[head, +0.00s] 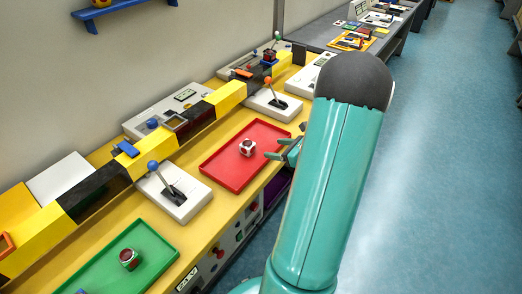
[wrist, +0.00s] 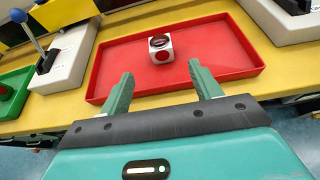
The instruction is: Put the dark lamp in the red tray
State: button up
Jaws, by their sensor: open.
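The red tray (head: 222,172) lies on the yellow bench, and it also shows in the wrist view (wrist: 112,62). A similar cube with a dark red top (head: 129,259) sits in the green tray (head: 92,274). I cannot tell for certain which cube is the dark lamp. My gripper (head: 275,148) is open and empty at the red tray's right edge. In the wrist view its fingers (wrist: 160,76) point toward the white cube, apart from it.
White lever boxes stand left (head: 174,192) and right (head: 272,104) of the red tray, with a blue and an orange knob. A yellow-black beam (head: 95,190) runs behind the trays. Clear blue floor (head: 440,180) lies right of my arm.

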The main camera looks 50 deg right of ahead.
jog(key=w+a+r+n+g+y, duration=0.2)
jog(key=a+r+n, duration=0.25)
jog(key=a, duration=0.45)
jog(key=w+a+r+n+g+y, duration=0.1)
jog(key=a+r+n+g, duration=0.2)
jog(key=a+n, duration=0.4)
jog(key=w+a+r+n+g+y, duration=0.2)
jog(key=a+r+n, duration=0.25)
jog(key=a, duration=0.55)
jog(key=s+a+r+n+h, duration=0.3)
jog(key=s+a+r+n, duration=0.1)
jog(key=a+n, duration=0.3)
jog(key=s+a+r+n+h, duration=0.3)
jog(key=s+a+n, duration=0.4)
jog(key=n, duration=0.5)
jog(key=shift+a+r+g, duration=0.4)
jog(key=shift+a+r, duration=0.15)
jog(key=shift+r, duration=0.15)
